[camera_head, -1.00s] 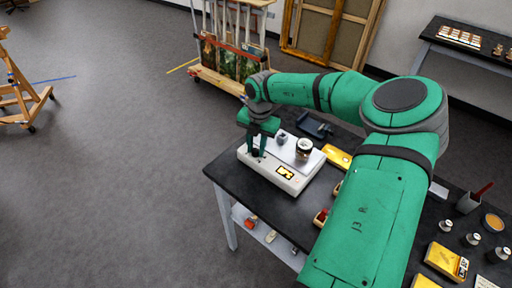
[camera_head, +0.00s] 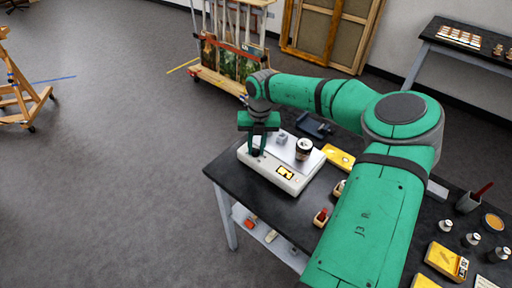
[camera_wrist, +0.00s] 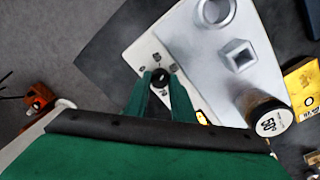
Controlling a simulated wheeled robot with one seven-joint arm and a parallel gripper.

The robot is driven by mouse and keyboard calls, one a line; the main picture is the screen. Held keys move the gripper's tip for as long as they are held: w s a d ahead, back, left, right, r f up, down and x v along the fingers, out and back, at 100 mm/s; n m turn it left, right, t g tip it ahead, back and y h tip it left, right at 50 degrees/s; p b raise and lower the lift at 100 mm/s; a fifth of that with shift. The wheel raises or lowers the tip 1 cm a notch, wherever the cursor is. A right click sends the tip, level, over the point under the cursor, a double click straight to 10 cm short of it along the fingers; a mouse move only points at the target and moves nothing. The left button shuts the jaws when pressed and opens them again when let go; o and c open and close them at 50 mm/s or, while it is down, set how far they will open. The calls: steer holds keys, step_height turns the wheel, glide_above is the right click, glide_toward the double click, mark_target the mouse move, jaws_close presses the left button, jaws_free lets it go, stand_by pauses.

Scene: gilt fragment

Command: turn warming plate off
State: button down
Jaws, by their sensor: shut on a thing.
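The warming plate (camera_head: 243,153) is a white box with a grey metal top and a lit yellow display (camera_head: 285,173). It stands at the left end of the black table. It also shows in the wrist view (camera_wrist: 150,45), with its small dark knob (camera_wrist: 160,79) and marks around it. In the head view my gripper (camera_head: 257,151) hides the knob. I cannot read the knob's setting.
A dark tray (camera_head: 314,126) lies behind and a yellow box (camera_head: 338,158) to the right. Small red items (camera_head: 321,217) lie near the table's front edge.

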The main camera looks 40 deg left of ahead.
steer(key=n, duration=0.5)
steer(key=shift+w+n, duration=0.1)
steer(key=shift+n, duration=0.2)
steer(key=n, duration=0.4)
steer(key=shift+a+h, duration=0.1)
steer(key=shift+h, duration=0.2)
steer(key=n, duration=0.5)
steer(key=shift+n, duration=0.4)
steer(key=n, duration=0.5)
steer(key=shift+a+h, duration=0.1)
steer(key=shift+h, duration=0.2)
steer(key=shift+n, duration=0.3)
steer(key=c, duration=1.5)
jaws_free()
steer(key=r, duration=1)
steer(key=shift+w+a+r, duration=0.15)
steer(key=shift+a+r, duration=0.1)
steer(key=shift+r, duration=0.15)
